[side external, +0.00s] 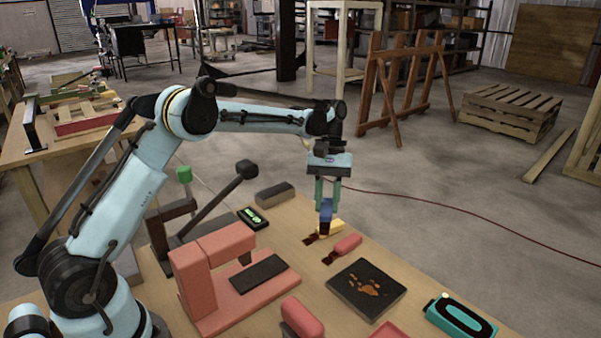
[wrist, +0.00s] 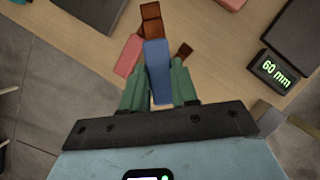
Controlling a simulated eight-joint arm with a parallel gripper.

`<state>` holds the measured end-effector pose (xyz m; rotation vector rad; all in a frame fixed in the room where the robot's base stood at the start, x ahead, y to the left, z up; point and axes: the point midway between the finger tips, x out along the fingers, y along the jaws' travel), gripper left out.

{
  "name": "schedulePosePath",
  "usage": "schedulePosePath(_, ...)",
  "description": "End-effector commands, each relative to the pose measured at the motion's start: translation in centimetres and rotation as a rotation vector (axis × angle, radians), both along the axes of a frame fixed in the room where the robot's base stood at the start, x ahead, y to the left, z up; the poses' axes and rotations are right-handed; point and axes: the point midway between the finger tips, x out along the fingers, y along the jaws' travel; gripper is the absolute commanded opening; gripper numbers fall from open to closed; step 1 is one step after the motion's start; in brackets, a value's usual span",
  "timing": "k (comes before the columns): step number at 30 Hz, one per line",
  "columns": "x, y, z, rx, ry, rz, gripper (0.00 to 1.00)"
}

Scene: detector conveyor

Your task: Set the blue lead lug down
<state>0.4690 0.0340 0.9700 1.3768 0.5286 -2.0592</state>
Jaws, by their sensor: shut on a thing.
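My gripper (side external: 327,205) points down over the far right part of the table, its green fingers shut on the blue lead lug (side external: 326,217). The lug hangs upright below the fingers in the side view, beside a yellow lug (side external: 337,227). I cannot tell whether its lower end touches the table. In the wrist view the blue lug (wrist: 158,68) lies between the two fingers (wrist: 157,85), with brown pieces (wrist: 151,20) at its far end. The fingers hide part of it.
A pink lug (side external: 348,244) lies close by. A dark pad with orange-brown bits (side external: 366,288) and a teal device (side external: 460,318) are nearer the front. A pink arch frame (side external: 215,262) stands left. A small display (wrist: 277,72) reads "60 mm".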

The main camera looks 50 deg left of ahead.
Motion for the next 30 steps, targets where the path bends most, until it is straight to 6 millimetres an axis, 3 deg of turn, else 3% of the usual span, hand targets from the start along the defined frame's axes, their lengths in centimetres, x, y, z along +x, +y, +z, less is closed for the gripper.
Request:
schedulePosePath(6, -1.1, 0.6, 2.1, -0.002, -0.001, 0.445, 0.0)
schedulePosePath(12, -1.7, 0.9, 3.4, -0.001, 0.0, 0.725, 0.0)
schedulePosePath(20, -1.6, 2.2, 3.1, 0.001, 0.002, 0.841, 0.0)
schedulePosePath(30, -0.1, 9.0, -1.1, 0.003, 0.002, 0.841, 0.0)
